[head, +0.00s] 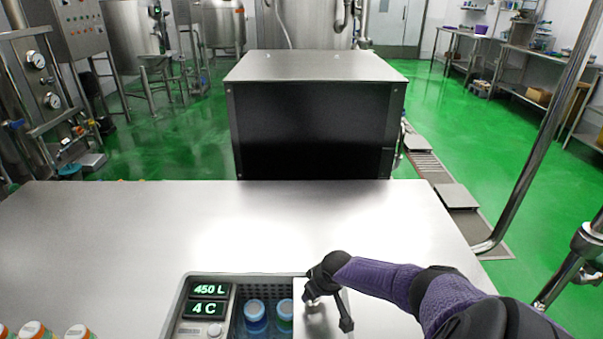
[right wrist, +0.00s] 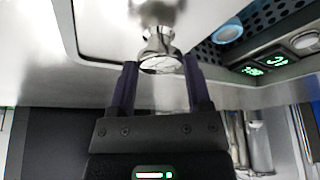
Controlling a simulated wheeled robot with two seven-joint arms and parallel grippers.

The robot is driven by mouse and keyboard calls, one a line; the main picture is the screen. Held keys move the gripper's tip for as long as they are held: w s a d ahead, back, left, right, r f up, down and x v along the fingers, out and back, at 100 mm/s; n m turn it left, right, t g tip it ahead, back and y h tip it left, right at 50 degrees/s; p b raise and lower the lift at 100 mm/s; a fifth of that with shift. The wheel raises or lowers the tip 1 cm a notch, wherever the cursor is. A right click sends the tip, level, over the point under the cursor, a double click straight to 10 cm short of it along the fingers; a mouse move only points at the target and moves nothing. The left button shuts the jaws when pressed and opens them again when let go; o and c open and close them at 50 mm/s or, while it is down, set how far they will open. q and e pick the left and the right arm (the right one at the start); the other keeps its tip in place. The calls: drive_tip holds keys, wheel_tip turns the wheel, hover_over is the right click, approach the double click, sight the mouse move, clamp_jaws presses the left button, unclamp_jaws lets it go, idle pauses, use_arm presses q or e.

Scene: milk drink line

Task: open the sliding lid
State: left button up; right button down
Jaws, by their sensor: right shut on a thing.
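The sliding lid (head: 318,325) is a pale metal plate at the right part of the sunken cooler in the counter, in the head view. It is partly open: bottles show in the dark well to its left. My right gripper (head: 328,308) is over the lid and shut on its metal knob. In the right wrist view the two fingers of my right gripper (right wrist: 160,88) stand on either side of the shiny knob (right wrist: 160,50), with the lid (right wrist: 100,30) behind it. My left gripper is not in view.
Blue-capped bottles (head: 255,310) stand in the well, beside a panel reading 450 L and 4 C (head: 209,299). The steel counter (head: 130,240) is largely clear. A black-fronted steel box (head: 310,130) stands behind it.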

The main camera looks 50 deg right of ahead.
drive_tip(key=shift+s+d, duration=0.65)
unclamp_jaws()
drive_tip(key=p+v, duration=0.7)
drive_tip(key=v, duration=0.2)
drive_tip(key=shift+s+r+p, duration=0.1)
drive_tip(key=shift+r+p, duration=0.3)
